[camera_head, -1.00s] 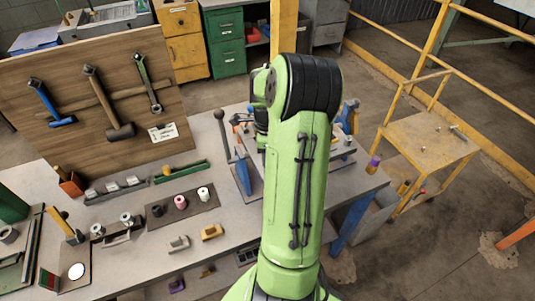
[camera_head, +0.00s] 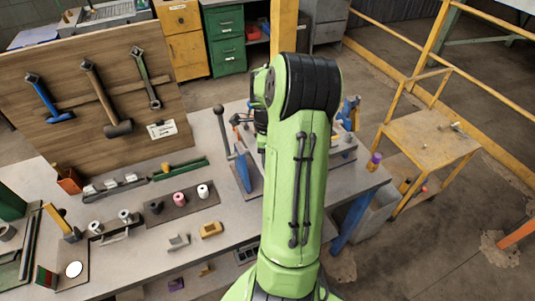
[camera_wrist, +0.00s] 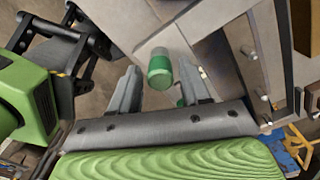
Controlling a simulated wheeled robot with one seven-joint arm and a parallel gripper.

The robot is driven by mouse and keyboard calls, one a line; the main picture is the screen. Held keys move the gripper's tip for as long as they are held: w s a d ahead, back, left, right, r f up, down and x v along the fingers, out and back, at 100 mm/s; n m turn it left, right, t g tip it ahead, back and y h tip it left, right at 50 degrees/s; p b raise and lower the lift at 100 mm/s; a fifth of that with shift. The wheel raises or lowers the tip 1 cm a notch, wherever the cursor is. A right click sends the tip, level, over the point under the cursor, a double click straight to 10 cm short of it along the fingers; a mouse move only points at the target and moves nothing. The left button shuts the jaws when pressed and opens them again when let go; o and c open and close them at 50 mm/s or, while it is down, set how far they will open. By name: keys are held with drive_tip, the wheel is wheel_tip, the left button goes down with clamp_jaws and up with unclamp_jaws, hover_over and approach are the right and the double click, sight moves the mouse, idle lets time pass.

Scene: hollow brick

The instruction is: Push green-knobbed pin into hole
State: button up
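In the wrist view a green knob (camera_wrist: 160,72) with a paler rounded end shows between the tips of my gripper (camera_wrist: 158,68). The two grey fingers stand apart, one on each side of the knob, with visible gaps. The knob's pin shaft cannot be made out, and I cannot tell how deep the knob lies relative to the fingertips. A grey block or plate (camera_wrist: 205,50) lies beyond it; I cannot make out the hole. In the head view my green arm hides the gripper and the knob.
The workbench (camera_head: 225,222) carries a lever fixture (camera_head: 240,165) left of my arm and a mat with three spools (camera_head: 180,207). A tool board (camera_head: 60,95) stands at the back left. A yellow cart (camera_head: 430,140) stands at the right.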

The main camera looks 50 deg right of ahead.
drive_tip(key=shift+o, duration=0.8)
wheel_tip(320, 180, up, 16)
drive_tip(key=p, duration=0.1)
drive_tip(key=shift+f, duration=0.1)
